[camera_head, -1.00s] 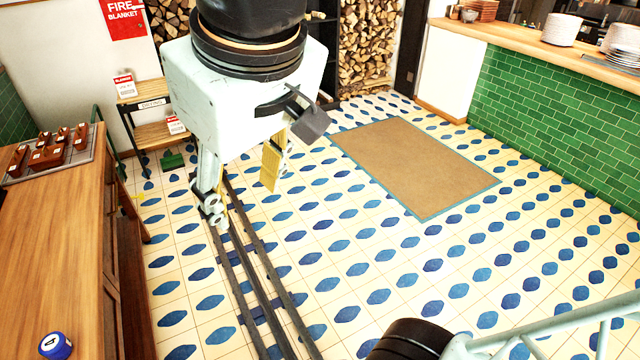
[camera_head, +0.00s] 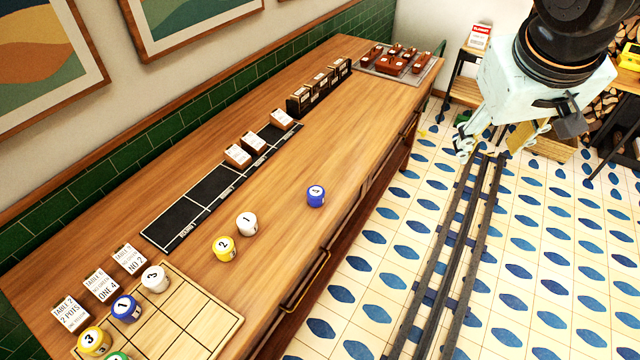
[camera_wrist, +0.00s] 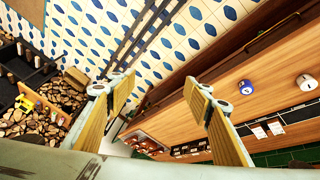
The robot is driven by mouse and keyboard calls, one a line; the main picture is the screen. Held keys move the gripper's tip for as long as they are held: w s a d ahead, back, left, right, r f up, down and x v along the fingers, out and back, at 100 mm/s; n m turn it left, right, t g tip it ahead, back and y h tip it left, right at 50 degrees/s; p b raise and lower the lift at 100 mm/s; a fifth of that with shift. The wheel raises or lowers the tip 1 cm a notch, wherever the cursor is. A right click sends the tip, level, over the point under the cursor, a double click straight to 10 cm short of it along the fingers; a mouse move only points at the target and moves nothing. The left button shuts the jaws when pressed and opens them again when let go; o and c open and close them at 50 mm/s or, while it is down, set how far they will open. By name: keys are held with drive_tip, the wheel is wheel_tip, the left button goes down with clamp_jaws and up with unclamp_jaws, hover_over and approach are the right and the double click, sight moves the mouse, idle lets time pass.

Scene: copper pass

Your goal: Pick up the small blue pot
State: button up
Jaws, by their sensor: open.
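A small blue pot (camera_head: 315,196) with a white number disc stands upright and alone on the wooden counter (camera_head: 290,235), towards its front edge. A second blue pot (camera_head: 126,308), marked 1, stands at the lower left by the board. My gripper (camera_head: 492,146) is open and empty at the upper right, over the floor rails and well apart from both blue pots. In the wrist view my gripper's (camera_wrist: 165,95) fingers are wide apart with nothing between them.
A white pot (camera_head: 246,224) and a yellow pot (camera_head: 224,248) stand left of the lone blue pot. Behind are a black strip (camera_head: 183,215) and card blocks (camera_head: 238,156). Bare wood surrounds the lone blue pot.

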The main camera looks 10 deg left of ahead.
drive_tip(key=w+a+f+n+p, duration=0.2)
drive_tip(key=w+a+f, duration=0.1)
drive_tip(key=w+a, duration=0.3)
drive_tip(key=n+g+y+p, duration=0.2)
drive_tip(key=n+y+p, duration=0.3)
approach(318, 192)
drive_tip(key=shift+v, duration=1.2)
drive_tip(key=shift+w+a+f, duration=0.1)
drive_tip(key=shift+w, duration=0.05)
drive_tip(key=shift+b+x, duration=1.9)
drive_tip(key=shift+x, duration=1.6)
drive_tip(key=shift+a+f, duration=0.2)
drive_tip(key=shift+f, duration=0.45)
